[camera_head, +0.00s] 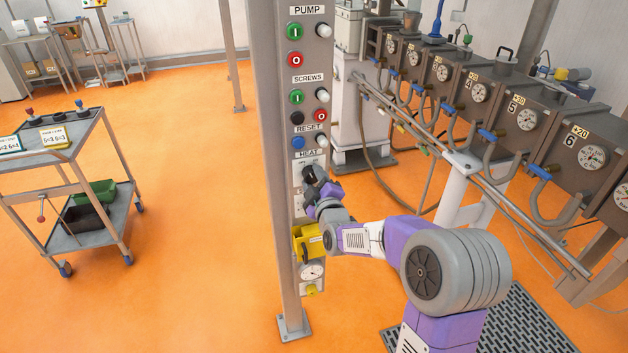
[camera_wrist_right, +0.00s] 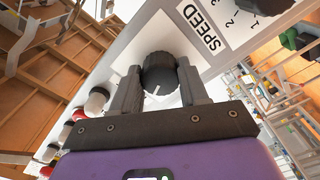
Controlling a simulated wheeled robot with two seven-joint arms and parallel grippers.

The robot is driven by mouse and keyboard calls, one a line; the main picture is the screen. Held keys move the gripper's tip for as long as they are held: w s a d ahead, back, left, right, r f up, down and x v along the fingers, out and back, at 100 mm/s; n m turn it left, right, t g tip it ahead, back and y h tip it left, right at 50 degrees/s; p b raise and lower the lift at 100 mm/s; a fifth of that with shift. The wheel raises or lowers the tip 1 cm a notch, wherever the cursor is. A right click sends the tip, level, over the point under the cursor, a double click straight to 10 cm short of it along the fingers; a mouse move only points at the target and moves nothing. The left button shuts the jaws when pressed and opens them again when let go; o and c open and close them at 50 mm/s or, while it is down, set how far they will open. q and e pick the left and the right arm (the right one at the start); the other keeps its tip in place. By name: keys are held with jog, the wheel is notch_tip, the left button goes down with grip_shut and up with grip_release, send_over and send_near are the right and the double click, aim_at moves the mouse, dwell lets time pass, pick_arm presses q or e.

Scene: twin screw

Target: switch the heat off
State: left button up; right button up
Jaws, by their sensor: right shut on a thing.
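The black heat knob (camera_head: 309,173) is on the control post, just below the HEAT label (camera_head: 310,154). My right gripper (camera_head: 316,181) is at this knob, reaching in from the lower right. In the right wrist view the fingers of the right gripper (camera_wrist_right: 158,88) are shut on the two sides of the round black knob (camera_wrist_right: 158,68). A white pointer line shows on the knob's face, toward the gripper palm. The scale around the heat knob is mostly hidden. My left gripper is out of view.
Above HEAT are the reset button (camera_head: 298,142), screws buttons (camera_head: 296,97) and pump buttons (camera_head: 295,59). A second black knob (camera_wrist_right: 247,5) beside a SPEED label (camera_wrist_right: 203,28) is close by. Machine barrels stand right.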

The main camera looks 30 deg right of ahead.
jog(key=shift+n, duration=0.7)
jog(key=o, duration=1.1)
jog(key=shift+c, duration=0.2)
jog(key=p+v, duration=0.1)
jog(key=v, duration=0.6)
jog(key=shift+s, duration=0.3)
